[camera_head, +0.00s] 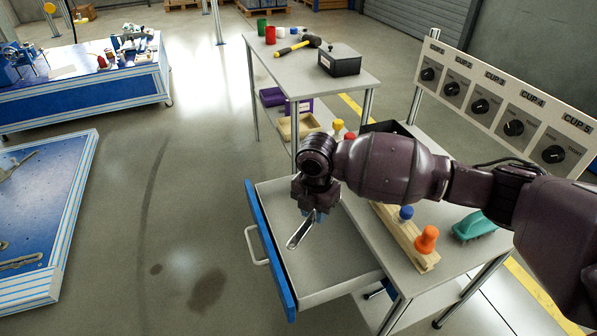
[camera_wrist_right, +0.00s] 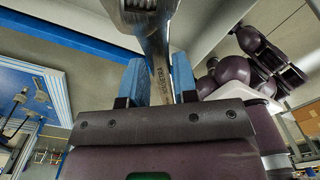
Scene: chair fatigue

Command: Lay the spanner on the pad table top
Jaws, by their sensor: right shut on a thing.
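My right gripper (camera_head: 314,214) reaches in from the right and hangs over the open drawer (camera_head: 345,262). It is shut on the spanner (camera_head: 300,232), a silver metal tool that slants down and to the left from the fingers. In the right wrist view the blue fingertips (camera_wrist_right: 156,82) clasp the spanner's handle, and its wide head (camera_wrist_right: 140,12) is cut off by the top edge. A low table with a blue top (camera_head: 35,215) stands at the lower left with metal tools on it; I cannot tell if it is the pad table. My left gripper is not in view.
The drawer's blue front (camera_head: 270,250) has a pale handle (camera_head: 254,246). The workbench beside it holds a wooden block with coloured knobs (camera_head: 405,238) and a teal brush (camera_head: 473,227). A row of dials (camera_head: 513,128) stands behind. Open floor lies left of the drawer.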

